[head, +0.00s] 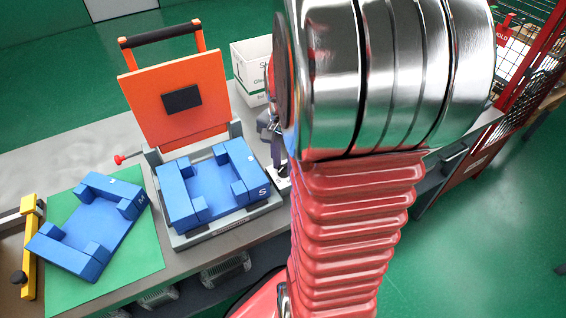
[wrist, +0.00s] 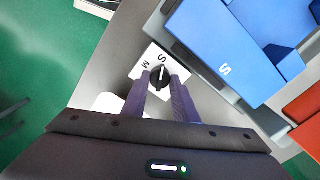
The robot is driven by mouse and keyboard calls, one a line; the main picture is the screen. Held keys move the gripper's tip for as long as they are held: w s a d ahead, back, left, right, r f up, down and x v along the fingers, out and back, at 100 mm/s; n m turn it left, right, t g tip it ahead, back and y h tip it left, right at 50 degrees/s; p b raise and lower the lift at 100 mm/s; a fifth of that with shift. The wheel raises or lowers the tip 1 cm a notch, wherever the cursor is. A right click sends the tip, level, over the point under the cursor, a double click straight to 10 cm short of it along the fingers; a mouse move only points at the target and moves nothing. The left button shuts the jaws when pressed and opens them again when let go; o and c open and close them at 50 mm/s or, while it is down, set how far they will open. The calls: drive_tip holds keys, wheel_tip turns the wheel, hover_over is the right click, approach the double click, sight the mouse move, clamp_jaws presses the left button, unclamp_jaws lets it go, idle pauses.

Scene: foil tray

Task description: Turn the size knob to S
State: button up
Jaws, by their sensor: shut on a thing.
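In the wrist view the size knob (wrist: 159,77) is a small black knob with a white pointer line. The pointer line stands nearly upright in the picture, towards the S. My gripper (wrist: 161,83) is shut on the knob, one purple finger at each side. The fingers hide part of the plate. In the head view my gripper (head: 268,127) shows only in part beside my arm, above the plate (head: 283,184); the knob cannot be made out there.
A blue insert marked S (head: 178,198) sits in the grey press base (head: 225,225), under a raised orange lid (head: 160,90). A blue insert marked M (head: 60,250) lies on a green mat (head: 150,255).

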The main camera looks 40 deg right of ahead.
drive_tip(key=shift+a, duration=0.1)
drive_tip(key=o, duration=1.1)
drive_tip(key=shift+c, duration=0.2)
wheel_tip(320, 180, up, 14)
drive_tip(key=shift+f, duration=0.15)
idle(0.3)
